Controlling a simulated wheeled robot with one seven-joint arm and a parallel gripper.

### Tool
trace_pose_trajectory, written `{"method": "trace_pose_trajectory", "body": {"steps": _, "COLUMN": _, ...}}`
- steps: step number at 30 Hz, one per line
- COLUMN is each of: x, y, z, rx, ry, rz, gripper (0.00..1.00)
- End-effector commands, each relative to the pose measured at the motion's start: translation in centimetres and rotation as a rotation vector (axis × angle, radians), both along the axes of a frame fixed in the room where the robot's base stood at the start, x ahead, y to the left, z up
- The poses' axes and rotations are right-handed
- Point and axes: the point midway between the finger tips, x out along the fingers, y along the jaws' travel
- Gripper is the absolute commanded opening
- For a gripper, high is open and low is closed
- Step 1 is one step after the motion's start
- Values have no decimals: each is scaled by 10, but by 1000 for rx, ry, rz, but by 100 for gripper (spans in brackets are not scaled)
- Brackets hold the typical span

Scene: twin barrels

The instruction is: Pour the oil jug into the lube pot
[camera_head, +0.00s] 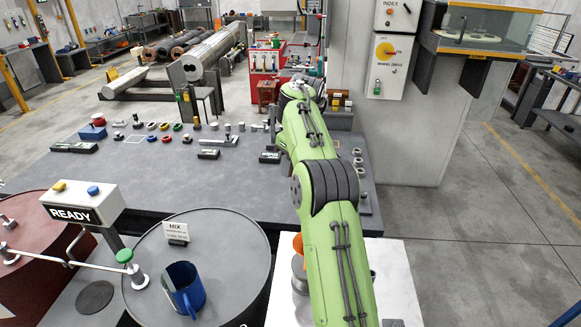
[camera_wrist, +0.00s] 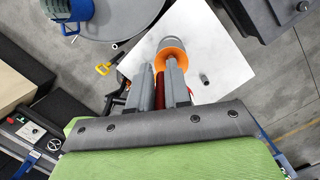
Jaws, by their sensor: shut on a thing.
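A blue vessel (camera_head: 183,290) with a side handle stands on the grey barrel top (camera_head: 150,262). It also shows at the top left of the wrist view (camera_wrist: 72,10). An orange-and-grey thing (camera_head: 298,243) shows beside my arm, over the white table, partly hidden by the arm. In the wrist view its orange part (camera_wrist: 172,52) is at the tips of my gripper (camera_wrist: 159,68). A red strip shows between the fingers, which are shut on this thing; the grip point is largely hidden. Neither vessel has a readable label, so I cannot tell which is the jug.
The white table (camera_head: 395,270) is mostly bare, with a small dark piece (camera_wrist: 204,79) on it. A metal rail (camera_head: 75,260) and a READY box (camera_head: 82,205) stand left of the blue vessel. A MIX sign (camera_head: 176,233) stands behind it. The dark bench (camera_head: 220,180) holds small parts.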

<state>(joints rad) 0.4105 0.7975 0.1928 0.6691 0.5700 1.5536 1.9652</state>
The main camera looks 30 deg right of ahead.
Motion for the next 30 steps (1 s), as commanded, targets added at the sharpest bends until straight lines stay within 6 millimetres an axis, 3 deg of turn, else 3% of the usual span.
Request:
{"method": "trace_pose_trajectory", "body": {"steps": 11, "x": -1, "y": 2, "z": 4, "rx": -24, "ry": 39, "rz": 4, "gripper": 0}}
{"method": "trace_pose_trajectory", "body": {"steps": 19, "x": -1, "y": 1, "z": 28, "rx": -25, "ry": 39, "rz": 2, "gripper": 0}}
{"method": "trace_pose_trajectory", "body": {"steps": 30, "x": -1, "y": 1, "z": 28, "rx": -24, "ry": 39, "rz": 3, "gripper": 0}}
